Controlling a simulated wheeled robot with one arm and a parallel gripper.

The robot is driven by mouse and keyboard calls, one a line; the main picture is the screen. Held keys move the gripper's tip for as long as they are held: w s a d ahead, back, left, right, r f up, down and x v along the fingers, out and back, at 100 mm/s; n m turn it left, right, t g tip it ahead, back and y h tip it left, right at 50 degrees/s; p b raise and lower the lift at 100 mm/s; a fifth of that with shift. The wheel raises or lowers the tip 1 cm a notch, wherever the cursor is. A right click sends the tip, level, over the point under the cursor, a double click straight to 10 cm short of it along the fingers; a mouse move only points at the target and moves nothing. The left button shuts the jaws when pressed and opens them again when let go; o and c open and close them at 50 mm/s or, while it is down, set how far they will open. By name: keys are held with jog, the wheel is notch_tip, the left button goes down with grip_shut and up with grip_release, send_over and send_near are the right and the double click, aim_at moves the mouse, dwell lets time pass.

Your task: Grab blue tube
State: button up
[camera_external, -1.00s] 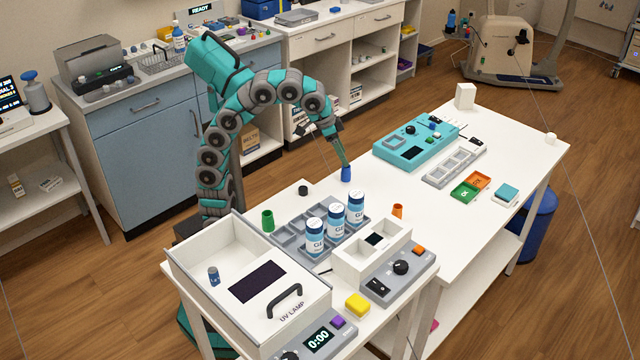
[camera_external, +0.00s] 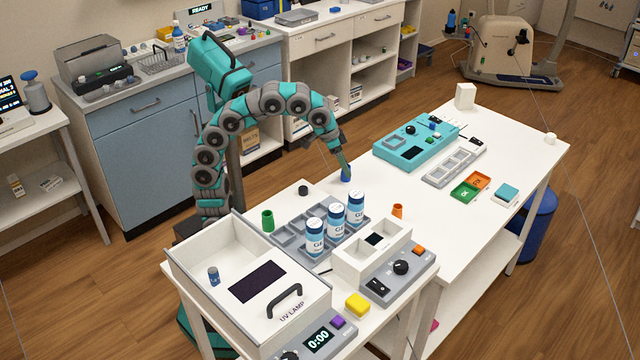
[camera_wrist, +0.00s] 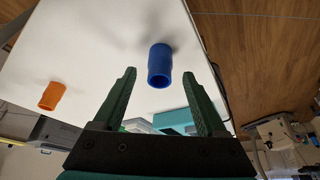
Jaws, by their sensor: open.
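The blue tube (camera_external: 346,180) stands on the white table, past the bottle tray. In the wrist view the blue tube (camera_wrist: 160,66) shows an open end and appears between and slightly beyond the two green fingertips, with a gap on each side. My gripper (camera_external: 344,169) is at the tube's top in the external view, and its fingers hide part of it. In the wrist view my gripper (camera_wrist: 160,73) is open and empty. I cannot tell how deep the tube sits relative to the fingertips.
An orange tube (camera_external: 398,211), a green tube (camera_external: 268,220) and a black cap (camera_external: 303,190) stand nearby. A grey tray (camera_external: 290,240) holds white-and-blue bottles. A teal device (camera_external: 405,160) lies to the right. The table around the blue tube is mostly clear.

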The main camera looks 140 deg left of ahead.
jog(key=shift+x, duration=1)
jog(key=shift+c, duration=0.3)
grip_shut()
